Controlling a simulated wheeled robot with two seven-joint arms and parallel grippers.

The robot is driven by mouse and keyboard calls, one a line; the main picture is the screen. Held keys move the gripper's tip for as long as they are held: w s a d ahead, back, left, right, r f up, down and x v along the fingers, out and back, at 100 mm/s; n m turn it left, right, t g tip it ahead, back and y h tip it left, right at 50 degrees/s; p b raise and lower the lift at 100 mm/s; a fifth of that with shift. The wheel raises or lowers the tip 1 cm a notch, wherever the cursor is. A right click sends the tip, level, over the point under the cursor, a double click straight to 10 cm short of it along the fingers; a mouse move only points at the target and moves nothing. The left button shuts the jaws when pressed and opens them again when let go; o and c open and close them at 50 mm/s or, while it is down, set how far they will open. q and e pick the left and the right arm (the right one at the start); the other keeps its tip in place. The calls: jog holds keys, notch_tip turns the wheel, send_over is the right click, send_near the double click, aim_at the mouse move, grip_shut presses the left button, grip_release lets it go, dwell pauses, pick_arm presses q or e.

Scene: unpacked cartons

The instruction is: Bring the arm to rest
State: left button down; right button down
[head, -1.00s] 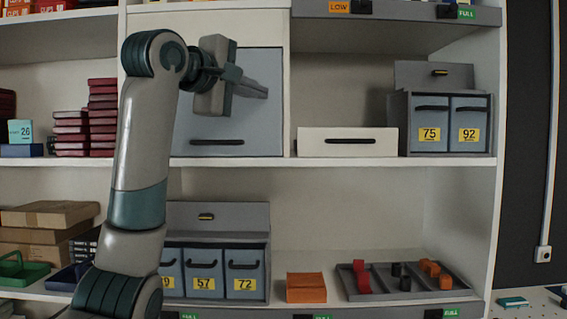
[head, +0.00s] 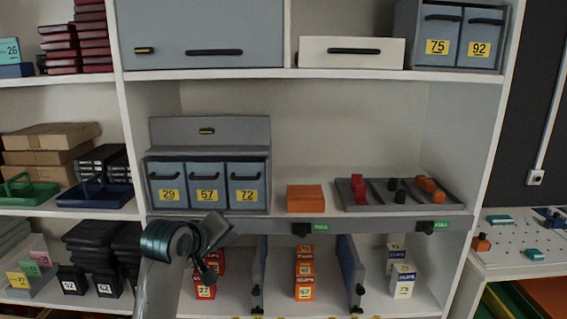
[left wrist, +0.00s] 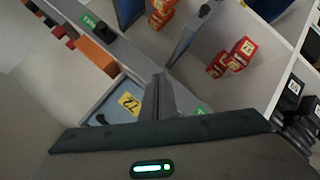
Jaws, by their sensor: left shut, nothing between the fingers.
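My left gripper (head: 217,230) is low in the head view, in front of the shelf, below the blue-grey drawers numbered 57 and 72. Its arm rises from the bottom edge and the gripper partly covers the red boxes behind it. In the left wrist view the two fingers (left wrist: 160,97) are together, with nothing between them. I cannot tell how far the gripper is from the shelf edge. My right gripper is in neither view.
Red boxes (head: 205,291) and orange boxes (head: 304,270) stand in the lower bays between dividers (head: 352,275). An orange block (head: 306,198) and a grey tray (head: 381,204) sit on the shelf above. A pegboard table (head: 520,258) is at the right.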

pick_arm(q)
jog(key=s+a+f+m+g+y, duration=0.1)
jog(key=s+a+f+m+g, duration=0.1)
jog(key=s+f, duration=0.9)
jog(key=s+a+f+m+g+y, duration=0.1)
jog(key=s+a+f+m, duration=0.15)
jog(key=s+f, duration=0.8)
jog(key=s+a+f+m+g+y, duration=0.1)
jog(key=s+a+f+m, duration=0.1)
jog(key=s+f, duration=0.5)
jog(key=s+a+f+m+g, duration=0.1)
jog(key=s+f+g, duration=0.1)
jog(key=s, duration=0.9)
jog(key=s+a+f+m+g+y, duration=0.1)
jog(key=s+a+f+m, duration=0.1)
jog(key=s+f, duration=0.5)
jog(key=s+f+g, duration=0.1)
jog(key=s+f, duration=0.1)
jog(key=f, duration=1.1)
jog(key=s+f+g, duration=0.1)
jog(key=s+f, duration=0.1)
jog(key=f, duration=1.2)
jog(key=s+a+f+g, duration=0.1)
jog(key=s+a+f, duration=0.1)
jog(key=s+f, duration=1.4)
jog(key=shift+s+a+f, duration=0.15)
jog(key=shift+s+a, duration=0.2)
jog(key=shift+s, duration=0.3)
